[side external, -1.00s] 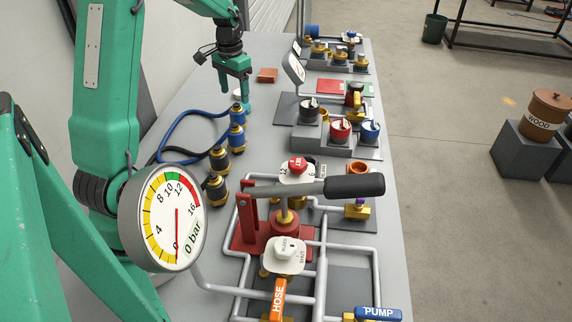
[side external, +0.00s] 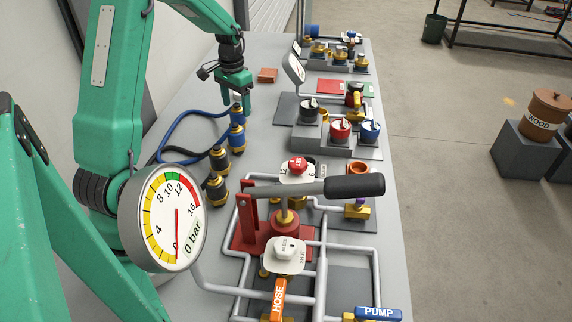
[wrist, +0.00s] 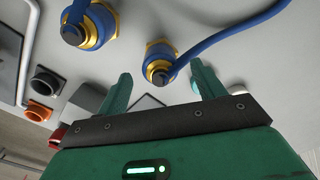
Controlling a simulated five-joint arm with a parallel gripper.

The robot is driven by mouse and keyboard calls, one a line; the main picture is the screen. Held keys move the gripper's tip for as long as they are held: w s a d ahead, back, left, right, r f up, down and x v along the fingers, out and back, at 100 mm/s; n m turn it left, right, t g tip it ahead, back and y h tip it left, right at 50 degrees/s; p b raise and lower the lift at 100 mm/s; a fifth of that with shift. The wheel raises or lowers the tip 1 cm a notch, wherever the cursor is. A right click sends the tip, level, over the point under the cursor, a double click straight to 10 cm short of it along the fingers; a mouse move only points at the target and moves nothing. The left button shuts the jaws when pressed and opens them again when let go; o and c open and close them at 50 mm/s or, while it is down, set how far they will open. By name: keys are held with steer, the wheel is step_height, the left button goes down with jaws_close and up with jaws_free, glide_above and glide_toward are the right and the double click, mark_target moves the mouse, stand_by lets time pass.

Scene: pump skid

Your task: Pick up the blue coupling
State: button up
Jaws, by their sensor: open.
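Two blue couplings with gold collars stand on the grey bench in the side view, the farther one (side external: 237,114) and the nearer one (side external: 237,139). A blue hose runs from them. My gripper (side external: 236,100) is open and empty, just above and beyond the farther coupling. In the wrist view, a blue coupling (wrist: 157,66) shows between the two fingertips of my gripper (wrist: 160,78), apart from both. The other blue coupling (wrist: 90,27) is to the upper left. How much height is left between fingers and coupling is hard to tell.
Dark couplings with gold collars (side external: 219,159) stand nearer the camera. An orange-brown block (side external: 267,75) lies beyond my gripper. A grey valve block with coloured knobs (side external: 318,141) stands to the right. A red hand pump (side external: 284,222) and pipes fill the front.

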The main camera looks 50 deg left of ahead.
mark_target(237, 110)
steer(key=shift+f, duration=1.75)
steer(key=c, duration=1.2)
steer(key=shift+r, duration=0.1)
steer(key=shift+w+r, duration=0.1)
steer(key=shift+r, duration=0.6)
steer(key=r, duration=0.1)
steer(key=d+r, duration=0.1)
steer(key=r, duration=0.1)
steer(key=shift+r, duration=0.1)
steer(key=d+r, duration=0.2)
steer(key=d, duration=0.1)
steer(key=d+r, duration=0.2)
steer(key=d, duration=0.2)
steer(key=d+r, duration=0.2)
steer(key=d, duration=0.1)
steer(key=shift+w+d+r, duration=0.15)
steer(key=shift+d, duration=0.2)
